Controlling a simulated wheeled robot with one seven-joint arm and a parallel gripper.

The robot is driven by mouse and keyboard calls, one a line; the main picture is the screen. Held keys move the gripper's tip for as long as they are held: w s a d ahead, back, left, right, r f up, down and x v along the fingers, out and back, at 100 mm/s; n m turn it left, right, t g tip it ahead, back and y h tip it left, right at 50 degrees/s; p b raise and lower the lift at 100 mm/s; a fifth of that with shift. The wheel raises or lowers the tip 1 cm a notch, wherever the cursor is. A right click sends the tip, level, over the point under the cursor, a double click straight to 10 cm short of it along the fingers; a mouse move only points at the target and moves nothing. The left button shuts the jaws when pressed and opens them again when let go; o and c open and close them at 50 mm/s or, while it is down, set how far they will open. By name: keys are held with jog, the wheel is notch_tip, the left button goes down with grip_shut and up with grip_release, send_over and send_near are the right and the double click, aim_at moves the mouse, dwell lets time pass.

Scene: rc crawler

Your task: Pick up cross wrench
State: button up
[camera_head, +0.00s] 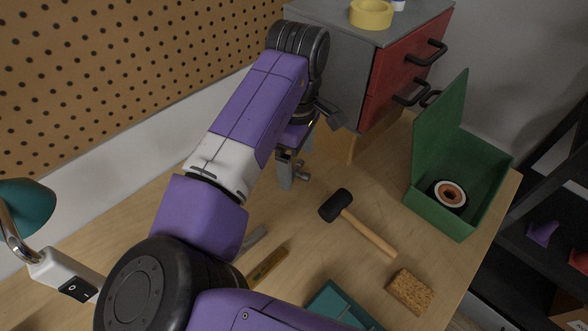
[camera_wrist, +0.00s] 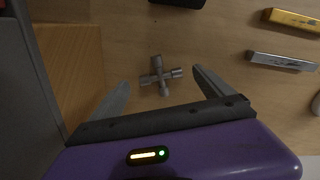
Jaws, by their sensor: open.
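The cross wrench (camera_wrist: 160,75) is a small grey metal cross with four short arms, lying flat on the wooden workbench. In the wrist view it lies between and just beyond the two fingertips of my gripper (camera_wrist: 160,82), not touched by either. In the head view only a small part of the cross wrench (camera_head: 303,173) shows beside a finger; the rest is hidden. My gripper (camera_head: 294,166) is open and empty, pointing down over the bench near the drawer cabinet.
A grey and red drawer cabinet (camera_head: 340,60) stands close by my gripper. A black-headed hammer (camera_head: 365,232), a sponge (camera_head: 411,291) and an open green box (camera_head: 440,212) lie to the right. A yellow tool (camera_head: 267,268) and a grey tool (camera_head: 252,240) lie in front.

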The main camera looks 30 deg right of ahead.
aim_at(295, 172)
jog(key=shift+f, duration=1.2)
jog(key=c, duration=1.5)
jog(key=shift+r, duration=0.1)
